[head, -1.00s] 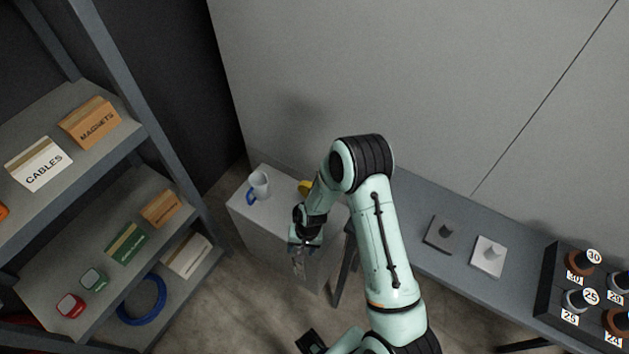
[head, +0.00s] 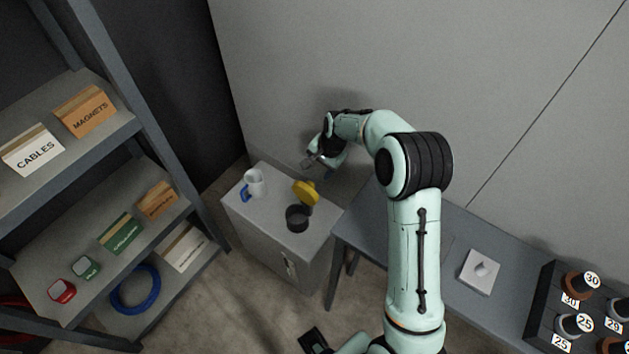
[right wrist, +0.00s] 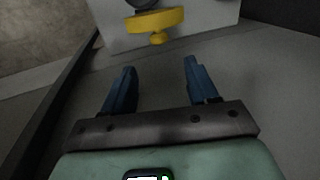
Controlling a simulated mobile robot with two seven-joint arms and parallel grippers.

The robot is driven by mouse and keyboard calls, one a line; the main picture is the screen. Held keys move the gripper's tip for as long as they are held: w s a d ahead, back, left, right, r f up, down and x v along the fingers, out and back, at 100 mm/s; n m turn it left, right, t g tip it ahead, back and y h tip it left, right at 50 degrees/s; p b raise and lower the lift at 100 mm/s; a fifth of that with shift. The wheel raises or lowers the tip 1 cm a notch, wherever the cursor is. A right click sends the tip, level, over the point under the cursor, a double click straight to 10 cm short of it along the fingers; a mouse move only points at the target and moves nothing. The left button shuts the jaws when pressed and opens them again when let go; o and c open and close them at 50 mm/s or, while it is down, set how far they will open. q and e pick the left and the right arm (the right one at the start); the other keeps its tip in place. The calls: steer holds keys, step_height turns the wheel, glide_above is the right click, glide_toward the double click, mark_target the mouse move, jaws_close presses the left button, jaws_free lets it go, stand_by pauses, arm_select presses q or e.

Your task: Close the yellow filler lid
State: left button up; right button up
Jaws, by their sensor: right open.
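The yellow filler lid (head: 306,192) stands open, tilted up on the back side of the dark round filler neck (head: 297,217) on top of the grey cabinet. The neck's dark opening is uncovered. My right gripper (head: 307,163) is behind and above the lid, close to the wall, apart from it. In the right wrist view the yellow lid (right wrist: 155,22) with its small knob shows at the top, beyond the open blue fingers (right wrist: 157,85). Nothing is between the fingers. My left gripper is not clearly in view.
A white mug (head: 256,182) with a blue handle stands on the cabinet (head: 262,225), left of the lid. The wall (head: 290,70) rises behind; a shelf unit stands at the left.

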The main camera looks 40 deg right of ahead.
mark_target(312, 183)
steer(key=x, duration=1)
jaws_close()
